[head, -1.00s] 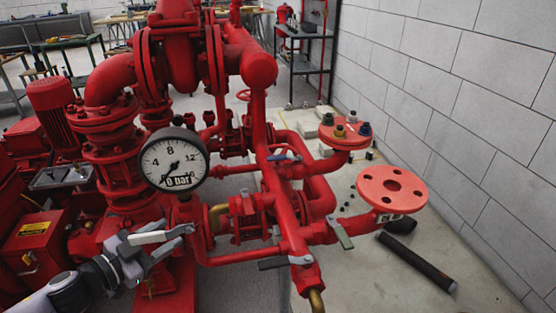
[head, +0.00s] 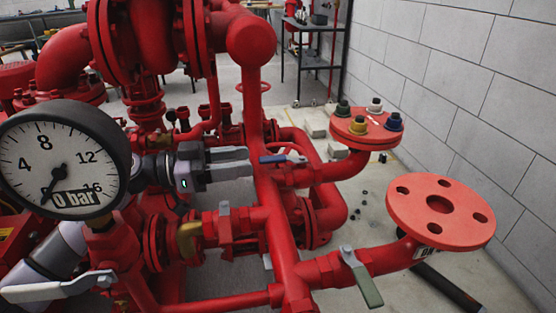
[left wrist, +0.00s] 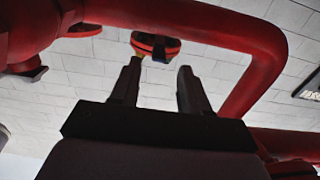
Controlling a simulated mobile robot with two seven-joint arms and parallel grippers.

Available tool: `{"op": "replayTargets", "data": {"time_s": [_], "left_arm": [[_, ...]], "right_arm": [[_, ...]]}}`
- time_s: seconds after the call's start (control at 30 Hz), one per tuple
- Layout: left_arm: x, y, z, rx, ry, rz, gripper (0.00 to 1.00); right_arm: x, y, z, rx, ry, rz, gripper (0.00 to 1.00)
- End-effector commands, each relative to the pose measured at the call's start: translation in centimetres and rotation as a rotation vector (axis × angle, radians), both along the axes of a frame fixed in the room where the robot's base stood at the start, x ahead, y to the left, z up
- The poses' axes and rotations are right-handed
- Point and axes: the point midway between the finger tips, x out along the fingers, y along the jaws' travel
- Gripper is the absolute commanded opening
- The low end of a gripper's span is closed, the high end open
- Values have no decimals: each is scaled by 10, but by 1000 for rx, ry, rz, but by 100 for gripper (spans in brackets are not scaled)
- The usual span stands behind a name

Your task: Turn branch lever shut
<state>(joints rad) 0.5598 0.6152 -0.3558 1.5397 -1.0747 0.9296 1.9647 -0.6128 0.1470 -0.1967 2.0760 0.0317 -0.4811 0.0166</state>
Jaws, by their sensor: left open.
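Several levers show in the head view, and I cannot tell which is the branch lever. A blue lever (head: 279,159) lies along the red branch pipe below the bolted upper flange. A grey-green lever (head: 362,278) hangs angled on the lower branch pipe. My left gripper (head: 250,163) points right, with its fingertips at the red upright pipe, just left of the blue lever. It is open, and no lever shows between its fingers. In the left wrist view the open fingers of the left gripper (left wrist: 158,72) stand apart below a red pipe (left wrist: 180,14). My right gripper is out of view.
A pressure gauge (head: 62,160) stands large at the left, in front of my left arm. A white lever (head: 55,288) lies below it. The open red flange (head: 440,203) and bolted flange (head: 360,128) stick out at right.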

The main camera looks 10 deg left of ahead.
Motion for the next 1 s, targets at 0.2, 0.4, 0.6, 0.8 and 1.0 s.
{"op": "replayTargets", "data": {"time_s": [0.2, 0.4, 0.6, 0.8, 1.0], "left_arm": [[7, -20, 0, -6, -1, -4, 46], [19, -49, 0, -4, -3, -4, 46], [27, -64, 0, -4, -2, -1, 46], [28, -67, 0, -2, -1, 0, 46], [28, -66, -1, -3, -1, 0, 16]], "right_arm": [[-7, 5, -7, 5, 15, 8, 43], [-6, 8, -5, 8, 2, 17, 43], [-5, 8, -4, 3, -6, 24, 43], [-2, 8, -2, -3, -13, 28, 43], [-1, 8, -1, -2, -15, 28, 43]]}}
